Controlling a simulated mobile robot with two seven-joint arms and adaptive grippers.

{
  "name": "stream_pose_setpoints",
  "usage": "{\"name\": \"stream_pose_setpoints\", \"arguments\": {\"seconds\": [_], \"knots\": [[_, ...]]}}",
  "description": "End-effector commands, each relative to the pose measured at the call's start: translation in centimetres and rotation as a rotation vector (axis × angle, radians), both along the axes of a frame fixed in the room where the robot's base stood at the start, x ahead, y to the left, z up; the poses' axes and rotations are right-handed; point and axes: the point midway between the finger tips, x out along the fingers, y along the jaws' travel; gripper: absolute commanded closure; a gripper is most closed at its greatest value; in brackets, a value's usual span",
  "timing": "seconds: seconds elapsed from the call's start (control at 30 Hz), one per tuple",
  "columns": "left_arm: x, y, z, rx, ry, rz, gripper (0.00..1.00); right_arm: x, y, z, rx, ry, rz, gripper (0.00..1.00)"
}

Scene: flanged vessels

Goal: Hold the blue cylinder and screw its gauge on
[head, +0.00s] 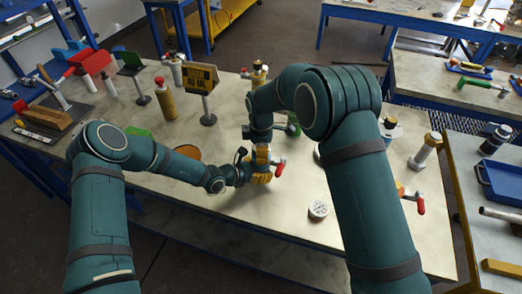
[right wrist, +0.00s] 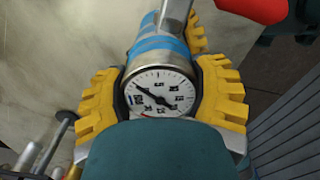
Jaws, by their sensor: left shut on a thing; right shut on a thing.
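In the right wrist view, the round white-faced gauge (right wrist: 160,92) sits between the yellow pads of my right gripper (right wrist: 162,95), which is shut on it. The blue cylinder (right wrist: 160,47), with grey metal bands, lies directly behind the gauge and in line with it. The gauge hides the joint, so I cannot tell how far they are engaged. In the head view, my left gripper (head: 262,172) is shut on the cylinder, which its yellow fingers mostly hide. My right gripper (head: 262,152) comes down over the same spot. A red handle (head: 280,168) sticks out to the right.
Another white gauge (head: 318,209) lies on the pale table (head: 270,218) near its front edge. A yellow bottle (head: 165,100), a sign on a stand (head: 201,78) and several tools stand at left. A metal flanged vessel (head: 425,152) stands at right.

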Motion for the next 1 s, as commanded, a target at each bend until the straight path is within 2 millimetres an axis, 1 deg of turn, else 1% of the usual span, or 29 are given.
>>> {"name": "stream_pose_setpoints", "arguments": {"seconds": [0.07, 0.13, 0.3, 0.43, 0.53, 0.8, 0.83, 0.87, 0.9, 0.93, 1.0], "knots": [[0.02, -0.02, 0.04, -0.001, -0.001, 0.0, 1.0, 0.02, 0.04, 0.08, 0.001, -0.001, -0.028, 0.81], [0.02, -0.02, 0.04, -0.001, -0.001, 0.0, 1.0, 0.02, 0.06, 0.08, 0.001, -0.001, -0.099, 0.81], [0.02, -0.01, 0.03, -0.001, -0.001, 0.0, 1.0, 0.04, 0.04, 0.08, 0.0, -0.001, -0.359, 0.81], [0.02, 0.0, 0.03, 0.0, 0.0, 0.0, 1.0, 0.06, 0.03, 0.08, 0.001, -0.002, -0.505, 0.81], [0.02, 0.0, 0.03, 0.0, 0.0, 0.0, 1.0, 0.07, 0.03, 0.09, 0.001, -0.002, -0.555, 0.81], [0.02, 0.0, 0.02, 0.0, 0.0, 0.0, 1.0, 0.08, 0.05, 0.11, 0.001, -0.002, -0.561, 0.81], [0.02, 0.01, 0.02, 0.0, 0.0, 0.0, 1.0, 0.08, 0.05, 0.11, 0.001, -0.002, -0.561, 0.28], [0.02, 0.01, 0.02, 0.0, 0.0, 0.0, 1.0, 0.08, 0.05, 0.11, 0.001, -0.002, -0.561, 0.18], [0.02, 0.01, 0.02, 0.0, 0.0, 0.0, 1.0, 0.08, 0.05, 0.1, 0.001, -0.002, -0.56, 0.04], [0.01, 0.02, 0.01, 0.0, 0.0, 0.0, 1.0, 0.07, 0.05, 0.1, 0.001, -0.002, -0.56, 0.0], [0.02, 0.01, 0.02, 0.0, 0.0, 0.0, 1.0, 0.06, 0.04, 0.08, 0.001, -0.002, -0.56, 0.0]]}}
